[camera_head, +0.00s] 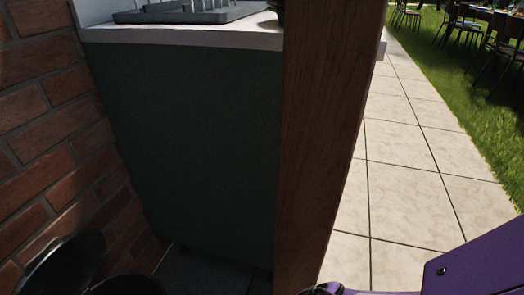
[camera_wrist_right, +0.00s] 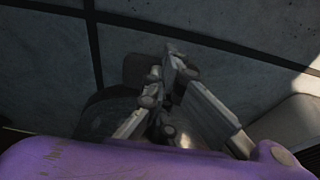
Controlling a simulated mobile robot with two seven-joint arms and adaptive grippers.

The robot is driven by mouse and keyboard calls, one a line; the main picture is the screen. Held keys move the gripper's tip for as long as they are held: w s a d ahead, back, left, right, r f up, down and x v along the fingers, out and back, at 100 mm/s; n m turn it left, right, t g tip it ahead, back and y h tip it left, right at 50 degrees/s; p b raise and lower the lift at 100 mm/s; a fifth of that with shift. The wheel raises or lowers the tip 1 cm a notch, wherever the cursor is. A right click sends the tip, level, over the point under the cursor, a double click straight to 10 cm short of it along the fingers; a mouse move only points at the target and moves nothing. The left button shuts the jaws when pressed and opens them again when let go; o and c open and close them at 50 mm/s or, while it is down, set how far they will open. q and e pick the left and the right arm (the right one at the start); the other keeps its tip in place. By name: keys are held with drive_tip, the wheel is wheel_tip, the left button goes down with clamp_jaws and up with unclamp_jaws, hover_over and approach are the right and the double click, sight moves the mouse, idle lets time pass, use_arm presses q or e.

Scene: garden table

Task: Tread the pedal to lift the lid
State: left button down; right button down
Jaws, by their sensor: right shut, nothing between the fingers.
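In the right wrist view my right gripper (camera_wrist_right: 175,58) is shut and empty, its fingertips pointing down toward the dark floor tiles. A small dark flat piece (camera_wrist_right: 136,68), which looks like the pedal, shows just left of the fingertips; I cannot tell whether they touch it. Behind the fingers is a dark rounded, shiny body (camera_wrist_right: 97,118), likely the bin, mostly hidden by the gripper and my purple wrist. In the head view a black rounded object (camera_head: 62,265) is cut off at the lower left; I cannot tell whether it is the bin's lid. My left gripper is not in view.
A dark green cabinet (camera_head: 195,140) with a white countertop (camera_head: 185,38) stands ahead. A brick wall (camera_head: 45,120) closes the left side. A wooden post (camera_head: 322,140) rises in front of the cabinet. The pale tiled path (camera_head: 405,170) on the right is clear.

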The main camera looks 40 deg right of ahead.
drive_tip(key=shift+s+d+r+p, duration=0.4)
drive_tip(key=shift+s+p, duration=0.25)
drive_tip(key=shift+p, duration=0.1)
drive_tip(key=shift+s+d+r+p, duration=0.3)
drive_tip(key=shift+s+d+p, duration=0.1)
drive_tip(key=shift+s+p, duration=0.3)
drive_tip(key=shift+w+f, duration=0.1)
drive_tip(key=v, duration=1.2)
